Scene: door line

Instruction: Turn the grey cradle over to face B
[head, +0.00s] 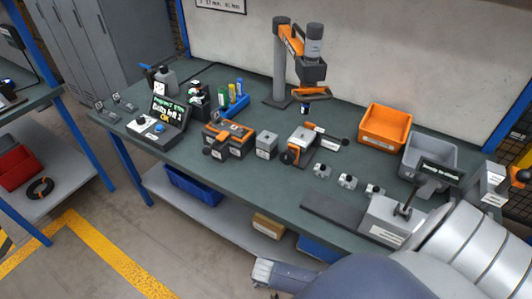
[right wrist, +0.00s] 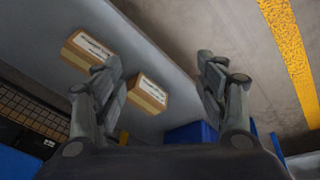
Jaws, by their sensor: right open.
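On the green bench in the head view, a small grey block-like unit (head: 266,145) with a pale label stands between two orange-and-dark fixtures. It may be the grey cradle, but I cannot tell for sure, and no face letter is readable. The left fixture (head: 228,139) has an orange top and a round black knob. The right fixture (head: 301,146) has an orange part and a black-ended handle. My right gripper (right wrist: 156,78) is open and empty in the right wrist view, over the lower shelf area, away from the bench-top things. My left gripper does not show.
An orange bin (head: 385,127) and a grey bin (head: 430,153) stand at the bench's right. Several small metal parts (head: 347,181) lie near the front edge. A small orange-and-grey arm (head: 300,55) rises at the back. Cardboard boxes (right wrist: 90,50) lie on the lower shelf.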

